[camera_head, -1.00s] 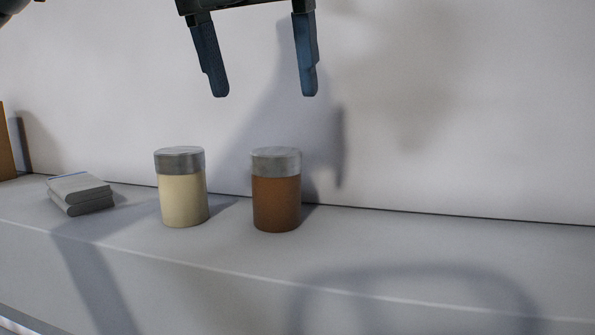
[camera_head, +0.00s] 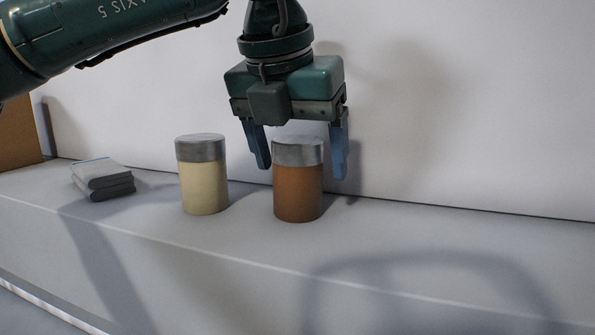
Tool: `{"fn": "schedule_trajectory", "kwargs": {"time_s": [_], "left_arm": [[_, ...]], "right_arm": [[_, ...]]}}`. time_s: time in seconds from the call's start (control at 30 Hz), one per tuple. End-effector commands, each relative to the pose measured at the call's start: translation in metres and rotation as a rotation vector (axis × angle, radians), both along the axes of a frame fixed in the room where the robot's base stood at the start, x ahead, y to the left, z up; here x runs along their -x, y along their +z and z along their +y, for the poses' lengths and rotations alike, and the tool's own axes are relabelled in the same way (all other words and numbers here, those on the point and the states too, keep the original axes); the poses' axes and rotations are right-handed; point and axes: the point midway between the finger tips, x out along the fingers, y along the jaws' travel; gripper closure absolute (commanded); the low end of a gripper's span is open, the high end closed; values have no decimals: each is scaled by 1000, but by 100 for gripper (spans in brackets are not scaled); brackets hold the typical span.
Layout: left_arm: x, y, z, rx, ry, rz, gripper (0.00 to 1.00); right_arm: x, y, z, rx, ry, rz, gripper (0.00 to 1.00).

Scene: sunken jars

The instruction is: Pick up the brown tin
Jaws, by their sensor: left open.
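The brown tin (camera_head: 298,192) stands upright on the pale counter, with a grey metal lid on top. My left gripper (camera_head: 304,172) points down at the tin with its jaws open. One finger is at the left of the lid and the other at the right, both tips at about lid height. A gap shows between the right finger and the tin. The left finger looks close to the lid's edge; I cannot tell whether it touches or how the fingers sit in depth. My right gripper is not in view.
A cream tin (camera_head: 204,187) with a grey lid stands just left of the brown tin. Two stacked grey items (camera_head: 103,180) lie farther left, near a brown panel (camera_head: 18,132). A white wall (camera_head: 480,110) rises behind. The counter (camera_head: 450,235) to the right is clear.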

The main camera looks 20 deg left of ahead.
Motion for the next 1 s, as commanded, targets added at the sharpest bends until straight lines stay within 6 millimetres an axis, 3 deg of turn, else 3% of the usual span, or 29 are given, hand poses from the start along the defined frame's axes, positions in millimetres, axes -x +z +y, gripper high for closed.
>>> {"fn": "schedule_trajectory", "kwargs": {"time_s": [0.13, 0.4, 1.0], "left_arm": [[-6, -13, -1, 1, 0, 1, 21], [-6, -15, -1, 1, 1, 0, 23], [-6, -15, -1, 1, 0, 0, 72]], "right_arm": [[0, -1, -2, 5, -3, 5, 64], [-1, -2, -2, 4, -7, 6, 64], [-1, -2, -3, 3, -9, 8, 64]]}}
